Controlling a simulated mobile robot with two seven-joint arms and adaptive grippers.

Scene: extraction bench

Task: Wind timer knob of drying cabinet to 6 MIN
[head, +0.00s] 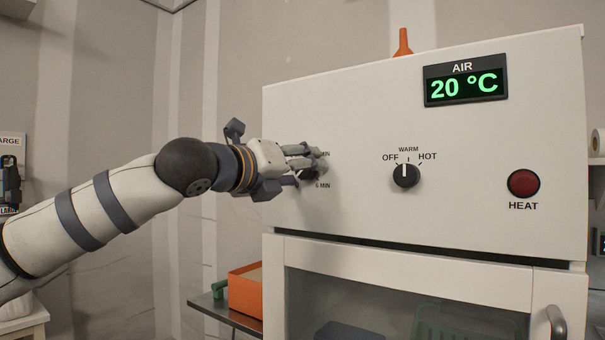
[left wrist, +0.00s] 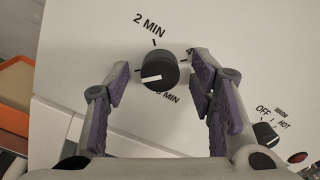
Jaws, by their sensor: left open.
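The timer knob (left wrist: 160,66) is a round black dial with a white mark, on the white front panel of the drying cabinet (head: 345,110). In the left wrist view its mark points left and slightly down, away from the partly covered 6 MIN label below it. The 2 MIN label is above; a partly hidden 4 is at the right. My left gripper (left wrist: 162,76) is open, its purple-padded fingers on either side of the knob with gaps visible. In the head view my left gripper (head: 318,162) is at the panel and covers most of the knob.
A black OFF/WARM/HOT selector (head: 406,176) points up to WARM. A red HEAT button (head: 523,183) and a display (head: 466,82) reading 20 °C are farther right. An orange box (head: 245,291) stands below my left arm. The cabinet's glass door (head: 400,310) is lower down.

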